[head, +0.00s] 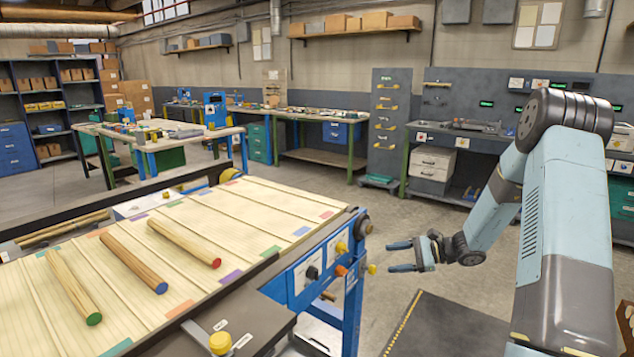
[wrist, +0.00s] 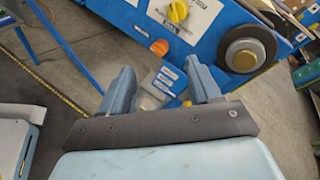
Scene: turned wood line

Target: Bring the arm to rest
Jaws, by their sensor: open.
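My gripper (head: 402,257) is open and empty in the head view. It hangs in the air to the right of the blue end frame of the line, level with its knobs. In the wrist view my gripper (wrist: 160,90) shows two blue-grey fingers spread apart with nothing between them. My arm (head: 500,195) reaches from the right side of the head view, bent at the elbow. Three wooden rods lie on the slatted belt: one with a green end (head: 72,287), one with a blue end (head: 133,262) and one with a red end (head: 184,242).
The blue end frame (head: 352,298) with yellow and orange knobs stands close to the left of my gripper. A dark panel (head: 235,310) lies along the belt's near side. Open floor (head: 400,215) lies behind my gripper, before grey workbenches (head: 450,140).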

